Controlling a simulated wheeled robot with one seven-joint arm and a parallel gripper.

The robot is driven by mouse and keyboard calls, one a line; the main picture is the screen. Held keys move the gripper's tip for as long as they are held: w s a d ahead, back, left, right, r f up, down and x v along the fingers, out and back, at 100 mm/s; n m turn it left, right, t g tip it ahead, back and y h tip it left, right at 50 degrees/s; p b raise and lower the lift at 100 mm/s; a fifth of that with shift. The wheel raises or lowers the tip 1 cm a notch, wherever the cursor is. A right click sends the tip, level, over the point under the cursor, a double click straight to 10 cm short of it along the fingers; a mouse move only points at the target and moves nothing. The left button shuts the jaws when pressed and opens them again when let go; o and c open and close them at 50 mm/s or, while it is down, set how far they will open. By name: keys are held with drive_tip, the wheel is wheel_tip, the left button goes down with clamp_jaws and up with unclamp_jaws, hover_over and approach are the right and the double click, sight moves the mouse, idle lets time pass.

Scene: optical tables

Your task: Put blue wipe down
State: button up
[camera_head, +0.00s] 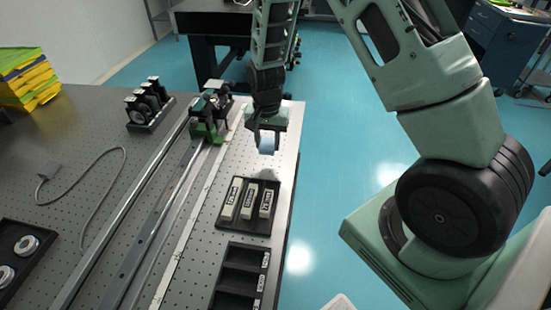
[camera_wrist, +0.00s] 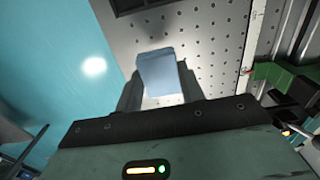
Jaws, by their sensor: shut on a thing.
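The blue wipe (camera_head: 267,144) is a small light-blue piece held between the fingers of my gripper (camera_head: 266,134). My gripper points down near the right edge of the perforated optical table (camera_head: 190,245). In the wrist view the blue wipe (camera_wrist: 160,73) stands out from between the two dark fingers of my gripper (camera_wrist: 158,92), with the table surface behind it. I cannot tell how high the wipe is above the table.
A black tray (camera_head: 226,226) with white labelled blocks lies in front of the gripper. A rail (camera_head: 150,225) with a green mount (camera_head: 208,120) runs to the left. The teal floor (camera_head: 345,135) starts past the table's right edge.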

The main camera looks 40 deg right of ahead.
sight(268, 165)
drive_tip(key=shift+f+p, duration=0.4)
drive_tip(key=shift+f, duration=3)
drive_tip(key=shift+f, duration=0.15)
drive_tip(key=o, duration=1)
